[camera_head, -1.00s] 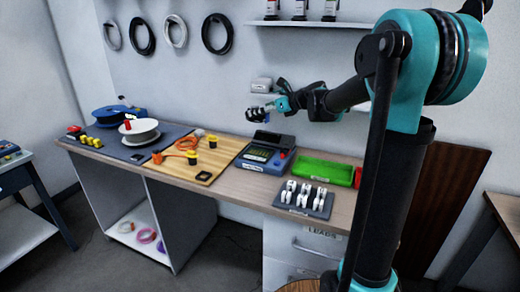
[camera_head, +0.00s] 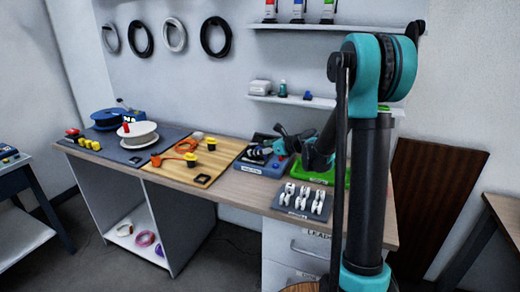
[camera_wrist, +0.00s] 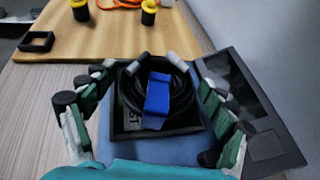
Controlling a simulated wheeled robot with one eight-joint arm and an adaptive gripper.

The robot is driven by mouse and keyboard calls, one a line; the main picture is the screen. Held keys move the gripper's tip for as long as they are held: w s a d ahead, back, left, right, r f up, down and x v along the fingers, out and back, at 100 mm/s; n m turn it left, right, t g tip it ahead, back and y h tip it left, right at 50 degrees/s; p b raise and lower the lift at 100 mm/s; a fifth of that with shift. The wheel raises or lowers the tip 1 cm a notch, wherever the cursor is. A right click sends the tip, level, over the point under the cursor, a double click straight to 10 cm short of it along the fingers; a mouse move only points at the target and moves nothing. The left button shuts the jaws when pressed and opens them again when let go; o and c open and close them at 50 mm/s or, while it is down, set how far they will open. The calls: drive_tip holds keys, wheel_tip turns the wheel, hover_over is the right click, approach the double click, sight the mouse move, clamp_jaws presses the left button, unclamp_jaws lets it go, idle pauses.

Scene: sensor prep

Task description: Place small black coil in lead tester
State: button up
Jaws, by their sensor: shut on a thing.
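The small black coil (camera_wrist: 181,77), wrapped with a blue band (camera_wrist: 158,94) and with two grey ends, is between the fingers of my gripper (camera_wrist: 156,72) in the wrist view. My gripper is shut on it. The coil is at the black square tray (camera_wrist: 133,131) of the blue lead tester (camera_wrist: 165,151); I cannot tell whether it touches the tray floor. The tray's lettering is partly hidden. In the head view, my gripper (camera_head: 264,151) is low over the lead tester (camera_head: 266,170) and hides much of it.
A dark hinged-looking panel (camera_wrist: 262,115) stands close to the right fingers. A green tray (camera_head: 318,177) is right of the tester, partly behind my arm. A dark rack (camera_head: 303,201) with white clips is in front. A wooden board (camera_head: 205,171) with yellow-black parts lies left.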

drive_tip(key=shift+f, duration=0.15)
drive_tip(key=o, duration=1.2)
drive_tip(key=v, duration=1.2)
